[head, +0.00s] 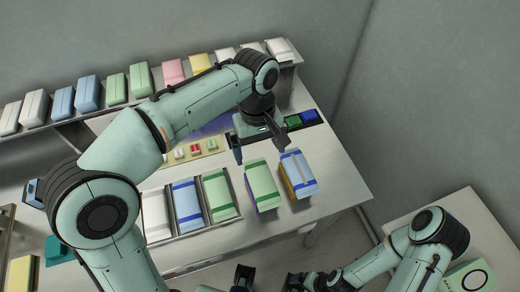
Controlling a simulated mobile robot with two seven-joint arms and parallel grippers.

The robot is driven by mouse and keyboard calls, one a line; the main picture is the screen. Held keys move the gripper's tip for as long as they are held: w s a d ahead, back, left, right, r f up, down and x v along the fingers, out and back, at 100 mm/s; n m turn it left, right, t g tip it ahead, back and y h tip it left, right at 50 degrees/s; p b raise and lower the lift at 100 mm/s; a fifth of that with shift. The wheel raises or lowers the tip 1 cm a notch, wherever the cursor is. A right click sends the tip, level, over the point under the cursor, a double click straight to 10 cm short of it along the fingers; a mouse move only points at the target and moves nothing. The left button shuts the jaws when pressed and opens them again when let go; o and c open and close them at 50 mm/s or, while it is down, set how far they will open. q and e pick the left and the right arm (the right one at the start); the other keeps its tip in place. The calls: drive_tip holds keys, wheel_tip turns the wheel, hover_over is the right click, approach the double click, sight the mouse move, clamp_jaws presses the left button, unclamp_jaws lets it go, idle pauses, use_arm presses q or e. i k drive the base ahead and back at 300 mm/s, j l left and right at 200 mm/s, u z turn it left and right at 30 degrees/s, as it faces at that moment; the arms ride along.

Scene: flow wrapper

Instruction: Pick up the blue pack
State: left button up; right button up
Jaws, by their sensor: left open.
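A white and light-blue pack (300,171) with a blue band and a yellowish side stands on the metal table at the right end of the front row. Other blue packs are a blue-and-white one (187,206) in the tray and two on the back shelf (87,93). My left gripper (262,151) points down with its fingers apart and empty, just behind the green pack and the right-end blue pack. Whether it touches either cannot be told. My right gripper (270,281) is low at the bottom edge, partly cut off.
A green pack (263,184) stands just left of the right-end blue pack. A tray (176,231) holds white, blue and green packs. A shelf of coloured packs (140,80) runs along the back. The table (338,180) is clear at its right end.

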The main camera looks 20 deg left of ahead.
sight(303, 182)
drive_tip(key=k, duration=1)
